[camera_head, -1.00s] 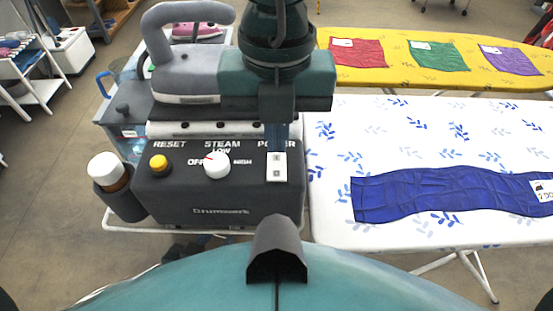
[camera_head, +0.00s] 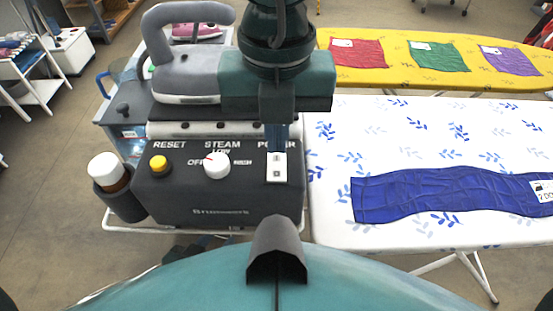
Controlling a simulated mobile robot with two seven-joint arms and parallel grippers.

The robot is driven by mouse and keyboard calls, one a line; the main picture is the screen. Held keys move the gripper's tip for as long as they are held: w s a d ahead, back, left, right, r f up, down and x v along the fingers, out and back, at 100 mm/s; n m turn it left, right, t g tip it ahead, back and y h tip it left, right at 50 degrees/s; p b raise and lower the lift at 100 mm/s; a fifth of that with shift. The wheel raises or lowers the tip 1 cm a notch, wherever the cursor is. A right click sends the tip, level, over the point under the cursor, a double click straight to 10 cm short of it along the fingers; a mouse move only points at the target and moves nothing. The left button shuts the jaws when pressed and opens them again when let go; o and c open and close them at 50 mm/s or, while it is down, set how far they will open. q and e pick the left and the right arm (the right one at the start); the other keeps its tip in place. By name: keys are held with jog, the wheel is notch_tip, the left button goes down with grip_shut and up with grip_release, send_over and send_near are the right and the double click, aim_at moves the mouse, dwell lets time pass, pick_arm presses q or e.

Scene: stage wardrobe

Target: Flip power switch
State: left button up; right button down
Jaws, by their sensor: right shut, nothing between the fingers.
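The steam station (camera_head: 230,200) is a dark grey box with a row of controls on its front. The power switch (camera_head: 277,174) is a white rocker with two dark marks, under the partly hidden POWER label, at the right end of the row. My right gripper (camera_head: 277,149) comes down from the top and is shut and empty. Its fingertips are at the upper edge of the switch and hide part of the label. I cannot tell whether they touch it, or which side of the rocker is pressed.
Left of the switch are a white steam dial (camera_head: 216,165) and a yellow reset button (camera_head: 158,164). A grey iron (camera_head: 186,75) rests on top of the station. A brown bottle (camera_head: 107,170) stands at its left side. An ironing board (camera_head: 400,135) with blue cloth (camera_head: 440,194) lies right.

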aim_at(277, 158)
jog(key=shift+f+b, duration=1)
jog(key=shift+b, duration=0.1)
dwell(0.8)
jog(key=shift+r+p, duration=1.55)
jog(key=shift+r, duration=2.05)
